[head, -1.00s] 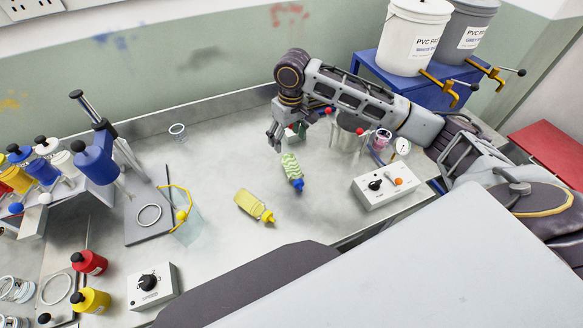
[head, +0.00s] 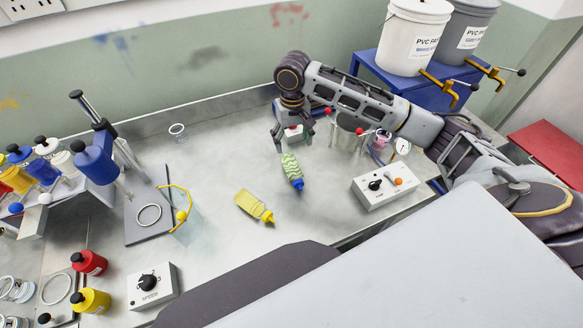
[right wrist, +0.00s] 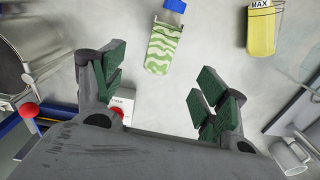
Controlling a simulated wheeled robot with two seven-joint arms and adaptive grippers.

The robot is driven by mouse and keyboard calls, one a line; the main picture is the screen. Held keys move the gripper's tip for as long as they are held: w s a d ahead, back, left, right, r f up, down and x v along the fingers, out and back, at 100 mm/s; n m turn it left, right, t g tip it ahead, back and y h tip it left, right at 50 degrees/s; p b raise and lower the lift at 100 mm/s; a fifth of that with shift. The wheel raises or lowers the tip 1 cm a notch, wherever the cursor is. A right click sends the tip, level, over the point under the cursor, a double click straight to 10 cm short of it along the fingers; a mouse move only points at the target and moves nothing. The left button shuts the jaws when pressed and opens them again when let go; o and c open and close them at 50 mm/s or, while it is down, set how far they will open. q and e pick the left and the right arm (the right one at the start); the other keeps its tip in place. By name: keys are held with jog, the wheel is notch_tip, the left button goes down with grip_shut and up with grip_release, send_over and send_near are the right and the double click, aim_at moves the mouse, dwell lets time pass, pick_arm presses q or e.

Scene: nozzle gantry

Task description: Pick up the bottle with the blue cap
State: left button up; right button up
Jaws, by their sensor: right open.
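The bottle with the blue cap (head: 291,171) lies on the metal table, with a green and white wavy pattern and its cap towards the front. It also shows in the right wrist view (right wrist: 162,43), ahead of the fingers, cap at the top edge. My right gripper (head: 293,144) is open and empty, just behind the bottle's capless end. In the right wrist view its green-padded fingers (right wrist: 158,88) are spread wide, and the bottle lies between their lines, apart from them. My left gripper is not in view.
A yellow bottle (head: 254,206) lies to the left of the patterned one. A control box (head: 385,185) stands to the right, a metal pot (head: 347,136) behind it. A small box with a red button (right wrist: 122,108) is near the right gripper. Table front of the bottles is clear.

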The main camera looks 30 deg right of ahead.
aim_at(292, 163)
notch_tip(292, 163, down, 8)
jog(key=shift+f, duration=0.1)
dwell(0.4)
jog(key=shift+s+a+f+p, duration=0.1)
jog(key=shift+f+p, duration=0.05)
jog(key=shift+f, duration=1.1)
jog(key=shift+a+f+p, duration=0.1)
jog(key=shift+f+p, duration=0.05)
jog(key=shift+f, duration=1.1)
jog(key=c, duration=1.2)
jog(key=shift+c, duration=0.2)
